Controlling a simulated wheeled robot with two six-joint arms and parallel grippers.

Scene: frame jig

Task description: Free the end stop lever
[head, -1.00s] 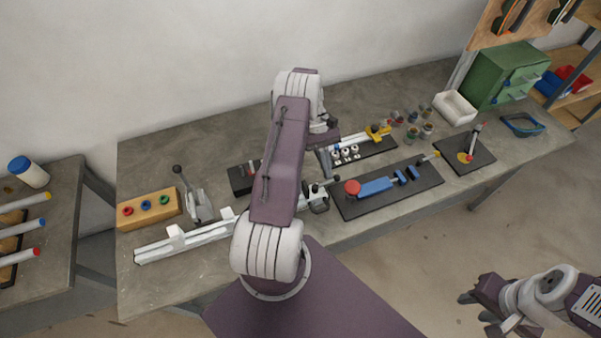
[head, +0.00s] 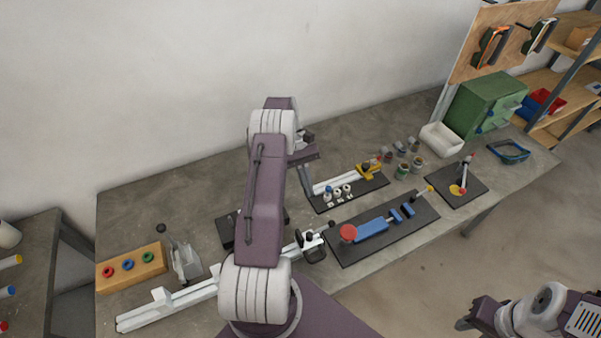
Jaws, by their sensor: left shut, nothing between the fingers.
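The end stop (head: 314,252) is a dark block at the right end of a long white rail (head: 170,308) on the bench. Its lever (head: 331,225) has a black knob and sticks up to the right. My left gripper (head: 308,190) is shut and empty, above and behind the end stop and apart from the lever in the picture. My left arm hides the middle of the rail. My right gripper (head: 464,323) is at the bottom right, away from the bench, partly cut off; its fingers do not show clearly.
A dark board with a blue clamp (head: 372,230) and red knob lies right of the end stop. Behind it is a board with white rings (head: 338,193). A toggle clamp (head: 184,262) and a wooden block with coloured rings (head: 131,268) are at the left.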

